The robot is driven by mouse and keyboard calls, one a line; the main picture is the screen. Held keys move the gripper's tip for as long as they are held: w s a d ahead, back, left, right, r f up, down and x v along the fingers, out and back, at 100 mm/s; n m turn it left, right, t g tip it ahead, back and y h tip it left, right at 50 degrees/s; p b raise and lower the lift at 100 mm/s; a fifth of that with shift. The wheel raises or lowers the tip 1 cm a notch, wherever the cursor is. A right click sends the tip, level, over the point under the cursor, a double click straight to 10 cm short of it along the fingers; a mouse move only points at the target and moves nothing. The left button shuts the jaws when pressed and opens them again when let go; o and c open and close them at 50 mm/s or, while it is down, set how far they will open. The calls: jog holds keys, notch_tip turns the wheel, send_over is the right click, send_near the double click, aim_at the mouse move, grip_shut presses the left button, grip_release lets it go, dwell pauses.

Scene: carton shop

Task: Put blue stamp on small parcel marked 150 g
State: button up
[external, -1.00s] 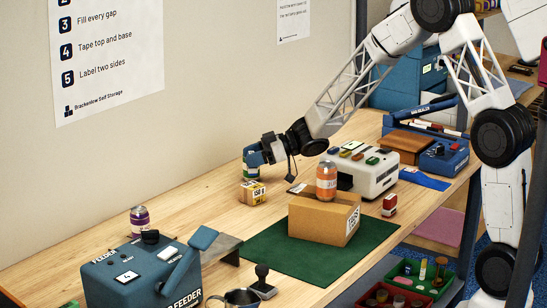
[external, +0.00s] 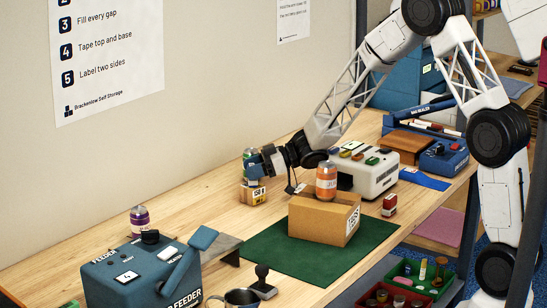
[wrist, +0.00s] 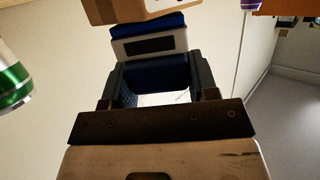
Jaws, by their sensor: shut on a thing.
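My gripper (external: 262,164) is shut on the blue stamp (wrist: 150,45), which shows in the wrist view between the two fingers as a blue and white block with a dark panel. In the external view my gripper hangs low, just above and to the right of the small parcel (external: 252,195). The parcel is a small cardboard box with a mark that ends in "50 g", partly covered. A cardboard face (wrist: 125,8) shows at the top of the wrist view, close to the stamp. I cannot tell whether stamp and parcel touch.
A green can (external: 249,154) stands behind the gripper and shows at left in the wrist view (wrist: 12,82). A larger carton (external: 322,220) on a green mat carries an orange can (external: 326,181). A white machine (external: 360,170) stands to the right. Bare bench lies left of the parcel.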

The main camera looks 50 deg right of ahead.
jog(key=o, duration=0.9)
jog(key=shift+f, duration=0.1)
jog(key=shift+r+v, duration=0.2)
jog(key=shift+v, duration=5.9)
jog(key=shift+w+a, duration=0.1)
